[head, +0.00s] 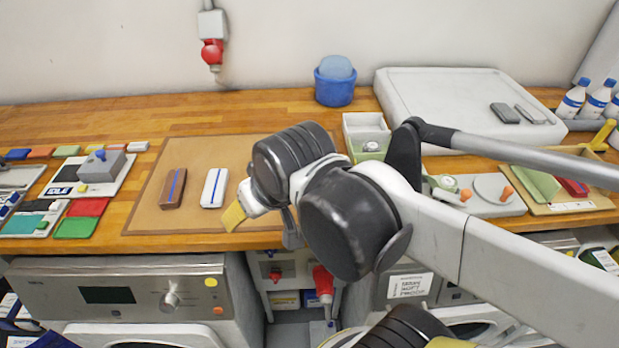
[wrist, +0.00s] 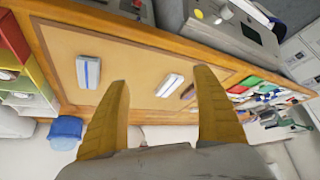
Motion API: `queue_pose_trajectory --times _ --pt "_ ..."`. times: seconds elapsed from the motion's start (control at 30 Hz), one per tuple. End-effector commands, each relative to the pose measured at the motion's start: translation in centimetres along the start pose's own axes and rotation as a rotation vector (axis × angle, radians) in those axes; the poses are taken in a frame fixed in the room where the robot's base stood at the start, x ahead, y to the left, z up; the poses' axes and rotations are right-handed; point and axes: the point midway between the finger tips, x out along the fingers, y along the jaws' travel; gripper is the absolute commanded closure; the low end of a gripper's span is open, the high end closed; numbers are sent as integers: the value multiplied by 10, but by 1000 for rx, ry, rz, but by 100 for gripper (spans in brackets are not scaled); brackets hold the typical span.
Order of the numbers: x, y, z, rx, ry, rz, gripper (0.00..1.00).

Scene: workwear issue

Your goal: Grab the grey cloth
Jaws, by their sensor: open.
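Three folded cloths with blue stripes lie apart on a brown mat (head: 150,212). In the wrist view, a pale grey-looking cloth (wrist: 88,72) lies left of my fingers; my arm hides it in the head view. A white cloth (head: 214,188) shows between my fingers in the wrist view (wrist: 170,86). A brown cloth (head: 172,188) lies beside it. The two pale cloths are close in shade, so which is grey is not certain. My gripper (wrist: 162,76) is open and empty, its yellow fingers above the mat; in the head view only a yellow finger (head: 234,216) shows.
A blue tub (head: 334,88) and a large white tray (head: 440,92) stand at the back of the wooden counter. Left of the mat are coloured pads and a grey box (head: 101,166). Small containers (head: 366,135) stand right of the mat. A machine (head: 120,290) sits below the counter.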

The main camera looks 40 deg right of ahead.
Motion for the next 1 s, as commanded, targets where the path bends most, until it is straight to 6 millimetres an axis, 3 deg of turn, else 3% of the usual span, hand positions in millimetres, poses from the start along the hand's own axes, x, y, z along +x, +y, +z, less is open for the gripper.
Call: queue_pose_trajectory --times 0.37,0.7,1.0 --pt "0 38 -41 125 -124 53 22" --pt "27 122 -84 359 -344 130 22" --pt "64 193 -82 544 -509 172 22"
